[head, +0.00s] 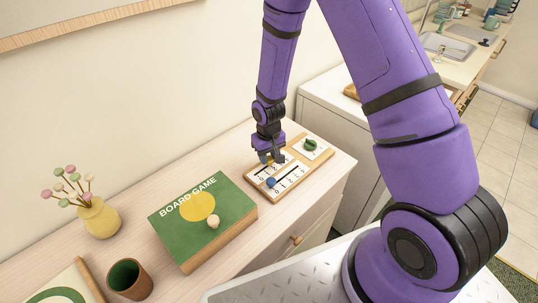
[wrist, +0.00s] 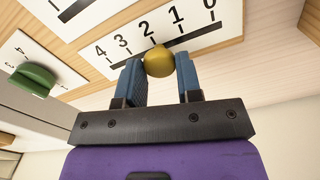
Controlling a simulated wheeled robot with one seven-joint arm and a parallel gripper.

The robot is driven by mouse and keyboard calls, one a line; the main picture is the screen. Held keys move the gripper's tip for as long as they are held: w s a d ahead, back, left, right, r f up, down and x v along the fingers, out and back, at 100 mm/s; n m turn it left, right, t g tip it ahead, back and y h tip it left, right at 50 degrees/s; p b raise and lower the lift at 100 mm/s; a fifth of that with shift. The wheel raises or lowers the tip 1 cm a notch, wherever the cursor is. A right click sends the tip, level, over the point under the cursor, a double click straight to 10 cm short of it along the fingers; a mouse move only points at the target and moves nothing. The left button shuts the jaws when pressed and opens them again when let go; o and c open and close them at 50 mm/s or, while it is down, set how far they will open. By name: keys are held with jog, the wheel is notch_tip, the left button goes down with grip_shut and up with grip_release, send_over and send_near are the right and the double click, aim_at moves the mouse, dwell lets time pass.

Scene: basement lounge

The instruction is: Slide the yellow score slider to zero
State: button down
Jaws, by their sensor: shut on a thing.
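The yellow score slider (wrist: 158,61) is a round knob on a white scale strip (wrist: 194,34) printed 4, 3, 2, 1, 0 from left to right in the wrist view. It sits beside the 2, with the slot showing on both sides. My gripper (wrist: 160,72) is shut on it, with a blue-padded finger on each side. In the head view my gripper (head: 271,159) reaches down to the wooden score board (head: 291,190), and a bit of the yellow knob (head: 263,160) shows beside the fingers. Part of the strip there is hidden by my gripper.
A blue slider knob (head: 271,183) sits on the nearer strip. A green dial knob (head: 310,144) is at the board's far end. A green board game box (head: 229,228) with a pale pawn lies left of the board. A yellow vase (head: 99,218) and a cup (head: 128,281) stand farther left.

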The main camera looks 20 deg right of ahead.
aim_at(254, 174)
jog(key=shift+s+a, duration=0.4)
jog(key=shift+a, duration=0.55)
jog(key=shift+s+a, duration=0.4)
jog(key=shift+a, duration=0.6)
jog(key=shift+s+a, duration=0.4)
jog(key=shift+a, duration=0.55)
jog(key=c, duration=0.8)
grip_release()
jog(key=shift+a, duration=0.1)
jog(key=shift+r, duration=0.1)
jog(key=shift+r, duration=0.25)
notch_tip(254, 174, up, 10)
jog(key=shift+r, duration=0.1)
